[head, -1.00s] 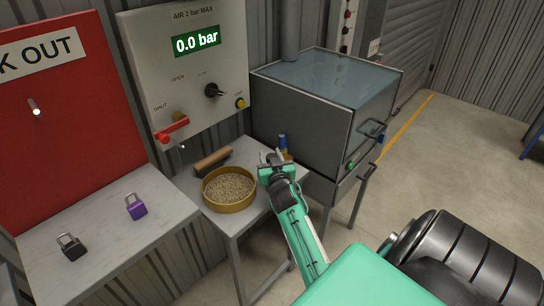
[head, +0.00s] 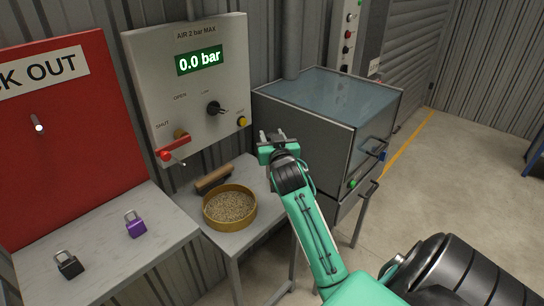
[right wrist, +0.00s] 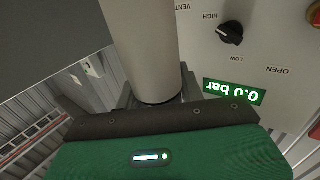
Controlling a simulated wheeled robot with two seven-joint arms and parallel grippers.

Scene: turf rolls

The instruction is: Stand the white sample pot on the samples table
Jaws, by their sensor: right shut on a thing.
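My right gripper (head: 273,136) is raised above the back right of the small grey table (head: 232,242), in front of the steel cabinet. It is shut on a plain pale cylinder (right wrist: 142,45), which I take to be the white sample pot. The cylinder sits between the fingers in the right wrist view and runs out of the top of that picture. In the head view my gripper hides it. My left gripper is not in view. No table is labelled as the samples table.
A round sieve of grain (head: 230,208) and a brush-like block (head: 213,179) stand on the small table. The steel cabinet (head: 305,122) stands close to the right, the control panel (head: 210,110) behind. Padlocks (head: 135,224) lie on the left bench. Open floor (head: 455,170) lies right.

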